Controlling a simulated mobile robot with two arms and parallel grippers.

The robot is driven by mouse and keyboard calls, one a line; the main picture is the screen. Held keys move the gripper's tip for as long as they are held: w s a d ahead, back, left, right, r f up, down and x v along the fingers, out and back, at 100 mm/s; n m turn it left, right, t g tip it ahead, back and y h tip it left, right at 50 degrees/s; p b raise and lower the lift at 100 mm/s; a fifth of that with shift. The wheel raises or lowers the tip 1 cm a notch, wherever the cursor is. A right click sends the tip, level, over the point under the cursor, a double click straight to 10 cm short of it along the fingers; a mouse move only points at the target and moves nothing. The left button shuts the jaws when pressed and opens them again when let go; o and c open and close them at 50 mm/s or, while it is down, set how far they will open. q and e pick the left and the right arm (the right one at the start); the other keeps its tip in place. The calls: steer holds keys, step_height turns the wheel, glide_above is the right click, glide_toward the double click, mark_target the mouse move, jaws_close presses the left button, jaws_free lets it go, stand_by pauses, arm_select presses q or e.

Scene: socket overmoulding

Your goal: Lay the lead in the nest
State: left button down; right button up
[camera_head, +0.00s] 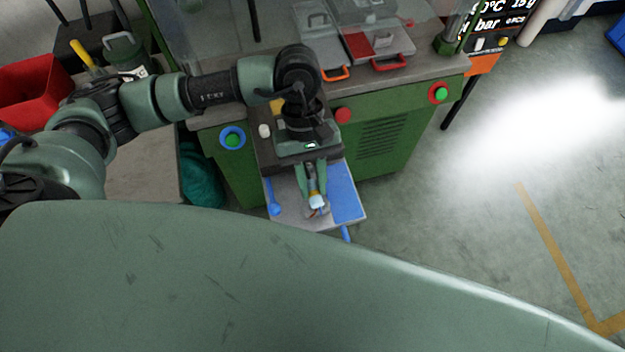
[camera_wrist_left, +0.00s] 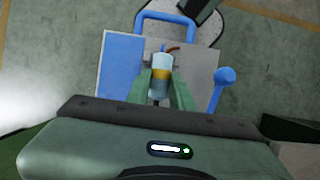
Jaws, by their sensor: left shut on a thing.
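My left gripper (camera_head: 315,190) reaches down in front of the green bench in the head view. In the left wrist view its fingers (camera_wrist_left: 162,84) are shut on the lead (camera_wrist_left: 160,62), a pale cylinder with a yellow band and a thin reddish-brown wire at its far end. The lead's pale end (camera_head: 317,202) also shows in the head view. Behind it is a grey-and-blue plate (camera_head: 345,190) with blue handles, also in the left wrist view (camera_wrist_left: 120,60). I cannot tell whether the lead touches the plate. No nest can be made out clearly. My right gripper is out of view.
The green bench (camera_head: 380,145) carries red and green buttons. Grey mould plates (camera_head: 318,48) with an orange and a red handle (camera_head: 391,66) lie on its top. A red bin (camera_head: 35,90) stands at the left. The floor at the right is clear.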

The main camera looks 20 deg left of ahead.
arm_select(q)
steer(key=c, duration=1.2)
jaws_free()
steer(key=shift+o, duration=0.2)
steer(key=b+v, duration=0.2)
steer(key=v, duration=0.5)
steer(key=shift+w, duration=0.15)
steer(key=shift+a+r, duration=0.15)
steer(key=shift+r, duration=0.2)
